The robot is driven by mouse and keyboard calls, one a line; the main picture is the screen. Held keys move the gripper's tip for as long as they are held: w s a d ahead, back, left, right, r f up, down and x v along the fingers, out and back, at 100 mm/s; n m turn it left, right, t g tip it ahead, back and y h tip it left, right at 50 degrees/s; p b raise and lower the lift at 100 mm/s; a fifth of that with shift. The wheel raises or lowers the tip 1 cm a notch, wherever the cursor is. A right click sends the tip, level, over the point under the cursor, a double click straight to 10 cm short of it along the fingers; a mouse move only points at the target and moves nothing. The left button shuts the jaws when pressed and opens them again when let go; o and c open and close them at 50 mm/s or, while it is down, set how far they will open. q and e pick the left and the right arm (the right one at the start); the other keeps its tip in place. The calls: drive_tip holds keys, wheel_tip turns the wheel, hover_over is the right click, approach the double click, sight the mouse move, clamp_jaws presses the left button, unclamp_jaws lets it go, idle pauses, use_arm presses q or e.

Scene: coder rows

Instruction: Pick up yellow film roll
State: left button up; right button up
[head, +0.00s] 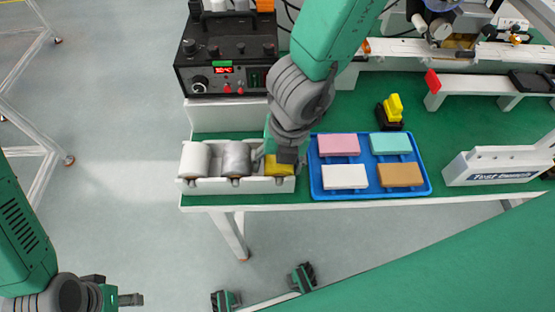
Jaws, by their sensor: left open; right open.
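The yellow film roll (281,168) lies in the right-hand slot of a white holder (222,187) at the table's front left edge. My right gripper (282,158) points down over this roll, with its jaws open and hiding the roll's upper part. I cannot tell whether the fingers touch the roll. A white roll (195,158) and a grey roll (236,157) lie in the holder's other slots. My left gripper (125,299) is at the bottom left, away from the table, open and with nothing seen in it.
A blue tray (314,192) with pink, mint, white and brown blocks stands right of the holder. A black control box (227,60) stands behind it. A yellow-and-black part (394,110) stands behind the tray. White rails (430,48) cross the back. Green table top is free at mid-right.

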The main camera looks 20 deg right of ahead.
drive_tip(key=shift+a, duration=0.15)
drive_tip(key=c, duration=1.1)
drive_tip(key=shift+d, duration=0.4)
wheel_tip(320, 180, up, 9)
drive_tip(key=p, duration=0.4)
drive_tip(key=shift+a+r, duration=0.15)
drive_tip(key=shift+r, duration=0.35)
drive_tip(key=shift+d+r+p, duration=0.2)
drive_tip(key=shift+r+p, duration=0.35)
drive_tip(key=shift+p, duration=0.15)
drive_tip(key=shift+a+r+p, duration=0.25)
drive_tip(key=shift+r+p, duration=0.75)
drive_tip(key=shift+d+r+p, duration=0.15)
drive_tip(key=shift+r+p, duration=0.75)
drive_tip(key=shift+r, duration=0.05)
